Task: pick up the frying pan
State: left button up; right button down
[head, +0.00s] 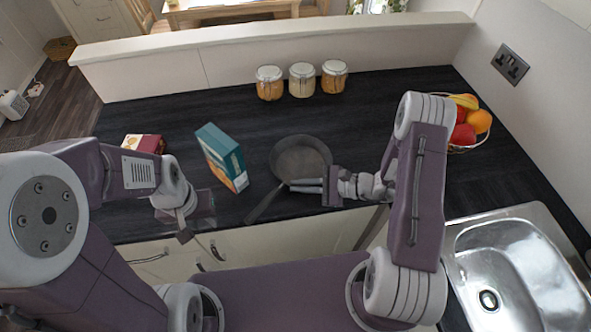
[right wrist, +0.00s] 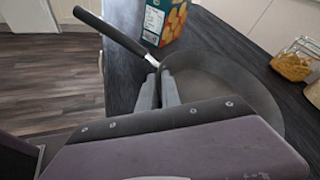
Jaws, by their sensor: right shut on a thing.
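The dark grey frying pan (head: 301,157) is on the black countertop, with its handle (head: 263,205) pointing toward the front edge. My right gripper (head: 292,185) reaches in from the right and is shut on the pan where the handle meets the bowl. In the right wrist view the fingertips (right wrist: 158,78) close around the handle's metal neck, with the pan bowl (right wrist: 215,90) to the right and the black handle (right wrist: 108,33) to the upper left. I cannot tell whether the pan is lifted. My left gripper (head: 207,245) hangs at the counter's front edge, its jaw opening unclear.
A teal box (head: 222,158) stands left of the pan. A red box (head: 143,143) is farther left. Three jars (head: 302,80) stand at the back, a fruit basket (head: 467,122) at the right. A sink (head: 515,262) is front right. Counter between pan and jars is clear.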

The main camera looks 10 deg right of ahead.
dwell(0.5)
jog(key=shift+r, duration=0.5)
notch_tip(320, 180, up, 3)
jog(key=shift+w+f, duration=0.1)
jog(key=shift+f, duration=0.05)
jog(key=s+a+r+p, duration=0.1)
jog(key=s+r+p, duration=0.6)
jog(key=s+p, duration=0.4)
jog(key=shift+s+a+r, duration=0.15)
jog(key=shift+s+a, duration=0.2)
jog(key=shift+s, duration=0.05)
